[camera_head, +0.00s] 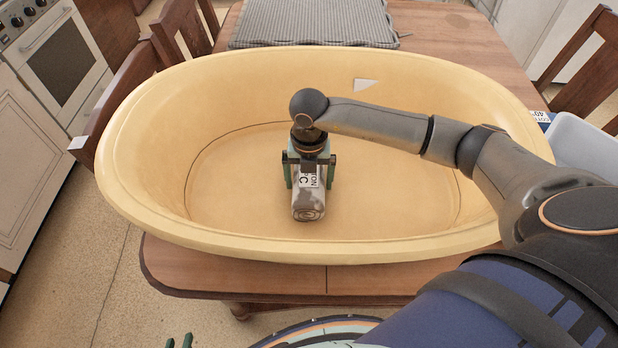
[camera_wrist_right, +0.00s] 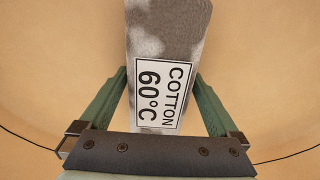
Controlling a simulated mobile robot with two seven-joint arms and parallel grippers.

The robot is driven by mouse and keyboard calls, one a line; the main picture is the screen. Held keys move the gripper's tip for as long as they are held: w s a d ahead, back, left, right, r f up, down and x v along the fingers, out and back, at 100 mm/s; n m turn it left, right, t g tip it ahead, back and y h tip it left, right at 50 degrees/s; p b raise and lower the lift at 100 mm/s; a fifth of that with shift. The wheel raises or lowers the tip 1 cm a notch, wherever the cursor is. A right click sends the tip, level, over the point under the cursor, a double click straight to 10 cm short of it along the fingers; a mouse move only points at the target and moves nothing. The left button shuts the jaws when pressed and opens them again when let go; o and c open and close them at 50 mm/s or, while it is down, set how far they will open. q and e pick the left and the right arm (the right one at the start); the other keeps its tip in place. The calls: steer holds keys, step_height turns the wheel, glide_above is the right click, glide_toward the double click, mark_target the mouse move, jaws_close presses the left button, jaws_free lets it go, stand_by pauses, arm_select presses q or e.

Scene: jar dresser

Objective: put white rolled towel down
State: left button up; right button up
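The rolled towel (camera_head: 309,202) is white with grey-brown patches and has a "COTTON 60°C" label. My right gripper (camera_head: 310,180) has a green finger on each side of it, and in the right wrist view (camera_wrist_right: 161,85) both fingertips meet the towel's sides (camera_wrist_right: 165,28). The towel is inside the large yellow tub (camera_head: 250,248), near the middle. I cannot tell whether it touches the tub floor. Of my left gripper (camera_head: 179,341), only two green fingertips show at the bottom edge, apart, with nothing visible between them.
The tub stands on a wooden table (camera_head: 290,278) and its floor is clear around the towel. A grey ribbed mat (camera_head: 315,22) lies behind it. A pale bin (camera_head: 590,150) is at the right. Wooden chairs (camera_head: 180,25) and an oven (camera_head: 55,60) stand around.

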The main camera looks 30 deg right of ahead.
steer(key=shift+r, duration=0.1)
step_height(320, 180, up, 12)
steer(key=shift+r+p, duration=0.1)
steer(key=shift+p, duration=0.25)
stand_by(0.4)
